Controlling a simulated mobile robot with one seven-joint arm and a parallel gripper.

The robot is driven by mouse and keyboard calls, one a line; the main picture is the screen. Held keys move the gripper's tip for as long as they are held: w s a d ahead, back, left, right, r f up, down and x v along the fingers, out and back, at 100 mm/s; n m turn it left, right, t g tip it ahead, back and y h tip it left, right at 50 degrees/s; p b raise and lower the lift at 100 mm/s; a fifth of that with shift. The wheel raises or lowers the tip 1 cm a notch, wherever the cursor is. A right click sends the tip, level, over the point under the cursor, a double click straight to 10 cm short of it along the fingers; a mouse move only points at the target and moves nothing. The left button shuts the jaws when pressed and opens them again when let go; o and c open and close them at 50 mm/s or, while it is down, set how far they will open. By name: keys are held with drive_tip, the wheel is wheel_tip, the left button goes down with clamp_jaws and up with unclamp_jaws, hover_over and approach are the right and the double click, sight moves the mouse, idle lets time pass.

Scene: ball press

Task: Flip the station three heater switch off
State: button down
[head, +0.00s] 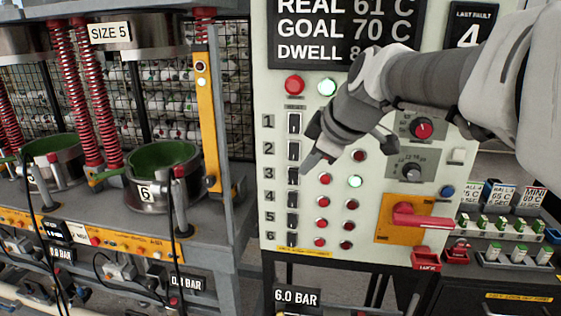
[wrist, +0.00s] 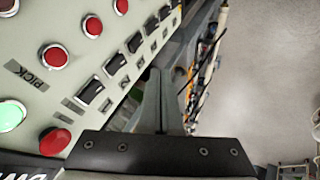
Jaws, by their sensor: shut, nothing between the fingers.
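The station three heater switch (head: 293,174) is a black rocker in a white frame, third down in the switch column on the pale panel. It also shows in the wrist view (wrist: 135,42). I cannot tell its position clearly. My gripper (head: 310,165) is shut and empty, its tip just right of and slightly above this switch in the head view. In the wrist view the closed fingers (wrist: 159,76) point along the switch row, beside it; whether they touch the panel is unclear. A green lamp (head: 355,181) is lit in the third row, beside a red lamp (head: 325,180).
Neighbouring switches two (head: 293,150) and four (head: 292,199) are close above and below. A red button (head: 294,85) and a lit green one (head: 327,87) sit above. A red handle (head: 424,219) projects at lower right. The press frame (head: 227,110) stands left.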

sight(293, 178)
drive_tip(key=x, duration=0.3)
drive_tip(key=w+p+x, duration=0.1)
drive_tip(key=x, duration=0.3)
drive_tip(key=r+x, duration=0.1)
drive_tip(key=x, duration=0.2)
drive_tip(key=shift+w+d+f, duration=0.25)
drive_tip(key=shift+w+f, duration=0.1)
drive_tip(key=shift+w, duration=0.15)
drive_tip(key=shift+w+d+r+p, duration=0.1)
drive_tip(key=shift+w+p, duration=0.1)
drive_tip(key=shift+w, duration=0.3)
drive_tip(key=shift+w+d+p, duration=0.1)
drive_tip(key=shift+w+p, duration=0.05)
drive_tip(key=shift+w, duration=0.3)
drive_tip(key=shift+w+r+g+p, duration=0.15)
drive_tip(key=shift+w+g+p, duration=0.15)
drive_tip(key=shift+p, duration=0.25)
drive_tip(key=shift+r, duration=0.1)
